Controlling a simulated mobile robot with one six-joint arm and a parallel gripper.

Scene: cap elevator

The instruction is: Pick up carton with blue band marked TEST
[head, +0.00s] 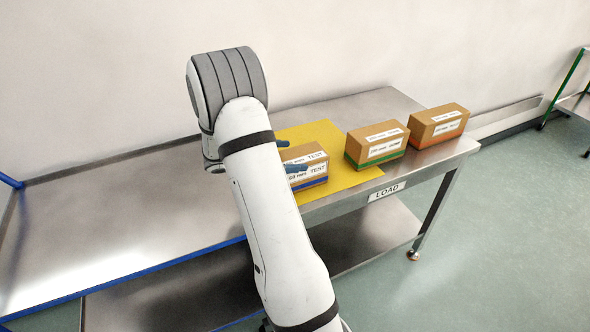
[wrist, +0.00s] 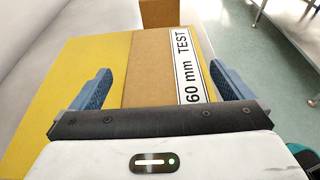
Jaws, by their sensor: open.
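The carton with the blue band (head: 310,171) is brown, with white labels reading "60 mm TEST". It stands on a yellow mat (head: 356,178) on the steel table, partly hidden by my arm in the head view. In the wrist view the same carton (wrist: 155,72) lies between the two blue fingers, its label on the right. My gripper (wrist: 160,88) is open, with a finger on each side of the carton. In the head view the blue fingertips of my gripper (head: 291,156) show at the carton. I cannot tell whether they touch it.
A carton with a green band (head: 376,143) stands right of the blue one, partly on the mat. A carton with an orange band (head: 438,125) stands farther right near the table's end. The left of the steel table (head: 120,225) is clear. A wall runs behind.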

